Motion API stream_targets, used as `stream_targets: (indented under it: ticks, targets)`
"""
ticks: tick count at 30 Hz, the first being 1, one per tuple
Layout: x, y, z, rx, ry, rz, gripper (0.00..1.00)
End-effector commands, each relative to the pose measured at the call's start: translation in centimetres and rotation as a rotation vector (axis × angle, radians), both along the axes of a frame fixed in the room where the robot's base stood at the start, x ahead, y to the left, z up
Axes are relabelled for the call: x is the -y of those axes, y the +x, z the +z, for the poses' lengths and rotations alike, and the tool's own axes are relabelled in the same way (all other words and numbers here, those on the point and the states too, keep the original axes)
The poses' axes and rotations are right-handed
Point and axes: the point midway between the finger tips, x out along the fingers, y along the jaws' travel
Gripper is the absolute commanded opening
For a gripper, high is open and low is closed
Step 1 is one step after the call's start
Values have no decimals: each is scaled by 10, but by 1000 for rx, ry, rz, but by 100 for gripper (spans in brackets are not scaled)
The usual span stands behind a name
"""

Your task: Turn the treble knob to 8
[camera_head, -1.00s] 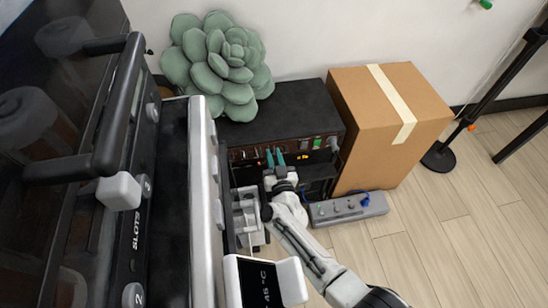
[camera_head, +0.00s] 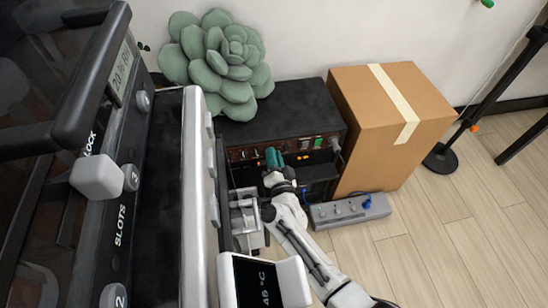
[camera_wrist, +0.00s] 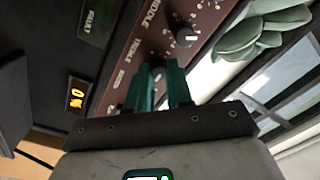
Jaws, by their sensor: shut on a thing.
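The black amplifier (camera_head: 280,110) stands against the wall with a brown control panel (camera_head: 250,154) on its front. In the wrist view, the panel (camera_wrist: 180,22) carries several round knobs and white lettering. My gripper (camera_head: 273,158) reaches the panel, and its teal fingers (camera_wrist: 159,78) are shut on the treble knob (camera_wrist: 157,73), one finger on each side. The word TREBLE shows beside this knob. Its pointer and the setting it stands at are mostly hidden by the fingers. The middle knob (camera_wrist: 186,38) sits farther along the panel, clear of my fingers.
A green succulent-shaped cushion (camera_head: 222,60) rests on the amplifier. A cardboard box (camera_head: 385,125) stands close on its right, and a power strip (camera_head: 350,210) lies on the floor. A large black appliance (camera_head: 150,190) fills the left side.

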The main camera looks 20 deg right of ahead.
Motion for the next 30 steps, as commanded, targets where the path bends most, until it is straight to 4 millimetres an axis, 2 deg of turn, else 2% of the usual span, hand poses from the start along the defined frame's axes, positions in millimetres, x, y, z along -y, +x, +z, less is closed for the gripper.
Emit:
stream_targets:
  ticks: [19, 20, 27, 30]
  targets:
    - [1, 0, 0, 9, 51, -2, 0]
    - [1, 0, 0, 9, 51, -2, 21]
    - [1, 0, 0, 10, 51, -1, 44]
    - [0, 0, 0, 10, 51, -1, 46]
